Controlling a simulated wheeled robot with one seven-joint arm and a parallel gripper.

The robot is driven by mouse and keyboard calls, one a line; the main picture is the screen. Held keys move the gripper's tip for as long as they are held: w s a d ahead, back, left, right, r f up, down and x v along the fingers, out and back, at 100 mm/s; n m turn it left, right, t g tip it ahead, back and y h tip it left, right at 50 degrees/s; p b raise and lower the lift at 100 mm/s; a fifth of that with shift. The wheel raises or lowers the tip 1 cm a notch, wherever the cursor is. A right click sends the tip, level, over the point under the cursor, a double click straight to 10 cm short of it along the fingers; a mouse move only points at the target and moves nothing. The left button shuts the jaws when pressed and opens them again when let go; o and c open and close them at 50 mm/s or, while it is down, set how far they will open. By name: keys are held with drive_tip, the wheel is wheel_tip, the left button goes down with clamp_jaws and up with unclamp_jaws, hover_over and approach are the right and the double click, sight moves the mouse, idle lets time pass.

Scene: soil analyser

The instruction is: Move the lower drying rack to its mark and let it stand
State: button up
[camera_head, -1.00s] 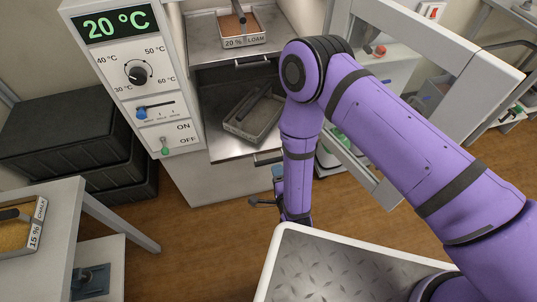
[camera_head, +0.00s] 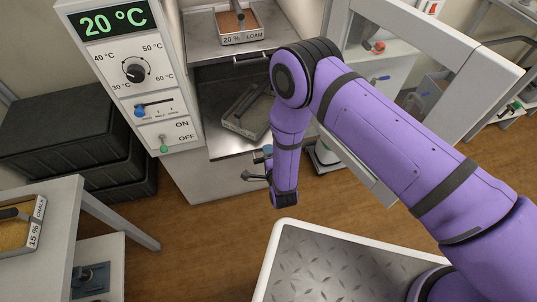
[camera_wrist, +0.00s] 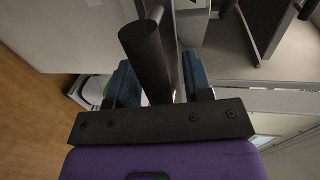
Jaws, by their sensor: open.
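The lower drying rack (camera_head: 220,143) is a metal shelf sticking out of the oven's lower opening, below the upper rack (camera_head: 207,48). It bears a grey tray (camera_head: 236,128) with a dark handle and no label that I can read. My gripper (camera_head: 262,158) is at this rack's front edge, and my arm covers part of the rack. In the wrist view my gripper (camera_wrist: 160,78) has its blue fingers apart, one on each side of a dark bar (camera_wrist: 145,55), apparently the rack's handle. Contact cannot be told. I cannot make out the mark.
The upper rack bears a tray labelled 20 % LOAM (camera_head: 242,38). The control panel (camera_head: 137,75) is left of the racks. Black crates (camera_head: 60,130) and a table (camera_head: 58,230) with a 15 % tray are at left.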

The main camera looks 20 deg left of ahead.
sight(253, 109)
drive_tip(key=shift+w, duration=0.1)
drive_tip(key=shift+f, duration=0.1)
clamp_jaws()
drive_tip(key=r+x, duration=0.1)
drive_tip(key=x, duration=0.6)
drive_tip(key=r+x, duration=0.1)
drive_tip(key=x, duration=0.6)
drive_tip(key=r+x, duration=0.1)
drive_tip(key=x, duration=0.7)
drive_tip(key=shift+w+a+r, duration=0.15)
drive_tip(key=shift+w+r, duration=0.25)
drive_tip(key=shift+w, duration=0.05)
drive_tip(key=shift+w+r, duration=0.1)
drive_tip(key=shift+w, duration=0.05)
drive_tip(key=shift+c, duration=0.8)
unclamp_jaws()
drive_tip(key=shift+a, duration=0.1)
drive_tip(key=shift+o, duration=0.8)
drive_tip(key=shift+w, duration=0.15)
drive_tip(key=shift+a, duration=0.1)
